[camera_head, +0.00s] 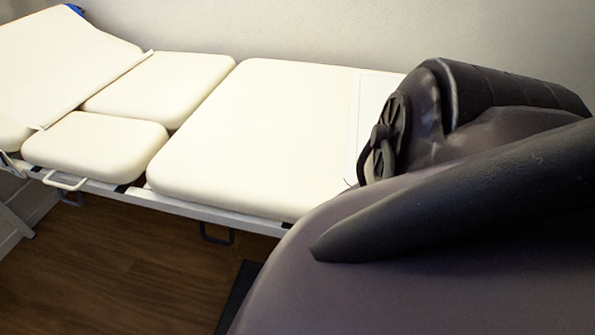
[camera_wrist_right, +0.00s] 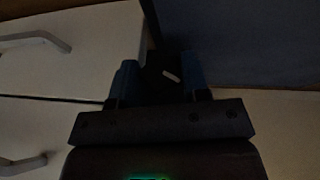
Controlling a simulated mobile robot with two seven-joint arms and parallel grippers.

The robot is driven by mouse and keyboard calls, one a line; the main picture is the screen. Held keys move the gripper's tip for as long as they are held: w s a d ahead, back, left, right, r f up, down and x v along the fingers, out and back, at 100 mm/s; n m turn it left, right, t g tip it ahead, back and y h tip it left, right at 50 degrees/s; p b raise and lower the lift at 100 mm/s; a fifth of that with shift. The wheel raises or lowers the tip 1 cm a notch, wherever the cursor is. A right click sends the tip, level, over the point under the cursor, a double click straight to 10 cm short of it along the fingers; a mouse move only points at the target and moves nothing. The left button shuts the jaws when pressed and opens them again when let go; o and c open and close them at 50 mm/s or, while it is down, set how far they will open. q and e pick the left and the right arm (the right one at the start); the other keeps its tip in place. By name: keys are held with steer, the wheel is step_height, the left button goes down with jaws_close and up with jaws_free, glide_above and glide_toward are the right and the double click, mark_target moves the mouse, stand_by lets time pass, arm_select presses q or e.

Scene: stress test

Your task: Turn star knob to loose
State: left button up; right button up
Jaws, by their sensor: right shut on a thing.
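In the right wrist view my right gripper (camera_wrist_right: 158,78) has its two blue fingers on either side of a dark knob (camera_wrist_right: 162,66) with a short pale mark on it. The gripper is shut on this knob. The picture is very dark, so the star shape and how far the knob is turned cannot be made out. In the head view my own dark arm fills the right side and hides what lies behind it; no gripper and no knob shows there. My left gripper is in neither view.
A treatment table with cream pads (camera_head: 262,135) stands along a pale wall (camera_head: 290,30). In the right wrist view, pale drawer fronts with a grey handle (camera_wrist_right: 38,38) lie left, and a dark blue surface (camera_wrist_right: 255,45) lies right.

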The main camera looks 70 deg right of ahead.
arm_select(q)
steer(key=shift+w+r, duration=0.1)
arm_select(e)
steer(key=shift+w+d+g, duration=0.1)
steer(key=shift+g, duration=0.2)
steer(key=o, duration=0.9)
steer(key=shift+w+a+r, duration=0.15)
steer(key=shift+a+r, duration=0.05)
steer(key=shift+r, duration=0.2)
steer(key=p+v, duration=0.2)
steer(key=v, duration=0.1)
steer(key=shift+w+r+p, duration=0.3)
steer(key=shift+r+p, duration=0.05)
steer(key=shift+p, duration=0.05)
arm_select(q)
steer(key=p, duration=0.1)
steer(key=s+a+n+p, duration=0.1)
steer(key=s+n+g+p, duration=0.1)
steer(key=p, duration=0.1)
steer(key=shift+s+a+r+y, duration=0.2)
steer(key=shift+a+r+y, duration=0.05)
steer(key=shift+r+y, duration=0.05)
arm_select(e)
steer(key=v, duration=0.4)
steer(key=s+v, duration=0.1)
steer(key=v, duration=0.1)
steer(key=shift+a, duration=0.25)
